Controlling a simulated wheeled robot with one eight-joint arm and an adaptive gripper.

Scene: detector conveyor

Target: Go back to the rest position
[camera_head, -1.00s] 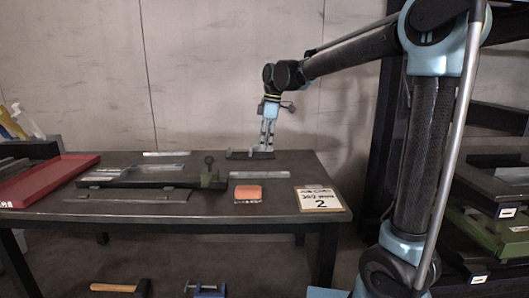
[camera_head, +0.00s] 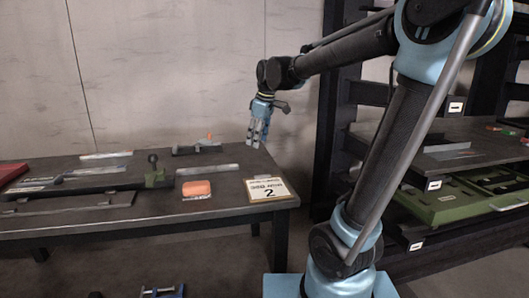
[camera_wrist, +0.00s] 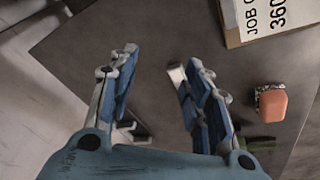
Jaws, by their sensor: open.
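My gripper (camera_head: 258,138) hangs from my arm above the back right part of the dark workbench (camera_head: 95,218), fingers pointing down. In the wrist view my gripper (camera_wrist: 155,75) has its two blue and grey fingers spread, with nothing held between them. Bare table top and the bench edge show beneath and around the fingers.
A black clamp-like tool (camera_head: 196,147), metal strips (camera_head: 207,170) and a long dark tool (camera_head: 90,187) lie further left. A shelf rack with a green case (camera_head: 440,203) stands at right.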

